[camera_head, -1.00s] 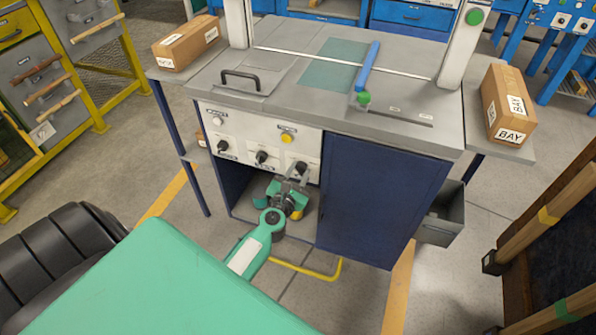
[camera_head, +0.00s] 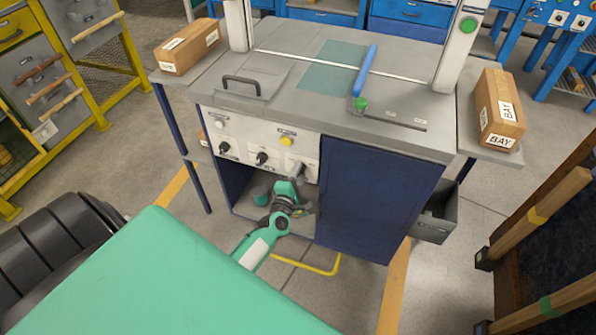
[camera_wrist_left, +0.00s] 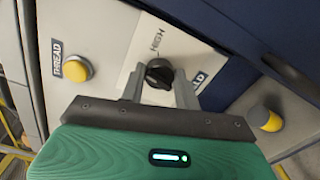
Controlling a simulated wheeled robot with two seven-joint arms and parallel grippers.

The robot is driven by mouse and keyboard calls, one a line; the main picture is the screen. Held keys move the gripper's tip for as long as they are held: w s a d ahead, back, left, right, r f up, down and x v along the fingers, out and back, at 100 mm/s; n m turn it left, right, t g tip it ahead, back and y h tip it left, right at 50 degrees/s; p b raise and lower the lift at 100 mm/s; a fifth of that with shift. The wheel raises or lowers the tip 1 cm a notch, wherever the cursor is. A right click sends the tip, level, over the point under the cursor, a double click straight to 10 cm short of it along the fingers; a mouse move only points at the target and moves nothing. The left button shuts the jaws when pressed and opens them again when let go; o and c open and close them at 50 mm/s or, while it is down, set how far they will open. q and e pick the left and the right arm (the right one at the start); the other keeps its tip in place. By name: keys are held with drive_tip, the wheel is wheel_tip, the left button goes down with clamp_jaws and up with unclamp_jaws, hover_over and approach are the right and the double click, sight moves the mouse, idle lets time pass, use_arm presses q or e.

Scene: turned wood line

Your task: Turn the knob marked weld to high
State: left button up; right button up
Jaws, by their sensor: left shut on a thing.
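The control panel (camera_head: 240,135) on the grey bench front carries three black knobs in a row. My left gripper (camera_head: 297,173) is at the rightmost knob, which it mostly hides in the head view. In the left wrist view, my left gripper (camera_wrist_left: 158,80) has its two grey fingers on either side of a black knob (camera_wrist_left: 159,72), shut on it. The word HIGH stands beyond this knob. The dark label beside it is partly covered by a finger; only its last letter, D, reads clearly. The knob's exact pointer angle is unclear. My right gripper is out of view.
A yellow button (camera_wrist_left: 77,68) labelled THREAD sits beside the knob. A dark blue door (camera_head: 375,195) closes the cabinet's right side. The open bay below the panel holds a teal cylinder (camera_head: 261,195). A grey bin (camera_head: 436,220) hangs at the right.

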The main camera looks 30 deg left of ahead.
use_arm(q)
drive_tip(key=shift+f+m+p, duration=0.2)
drive_tip(key=shift+m+p, duration=2.25)
drive_tip(key=shift+m, duration=2.65)
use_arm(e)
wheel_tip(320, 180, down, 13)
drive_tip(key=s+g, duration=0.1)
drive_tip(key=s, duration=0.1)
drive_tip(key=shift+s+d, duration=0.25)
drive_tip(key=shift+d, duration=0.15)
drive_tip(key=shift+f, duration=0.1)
use_arm(q)
drive_tip(key=o, duration=1)
drive_tip(key=shift+s, duration=0.15)
drive_tip(key=shift+v, duration=6.8)
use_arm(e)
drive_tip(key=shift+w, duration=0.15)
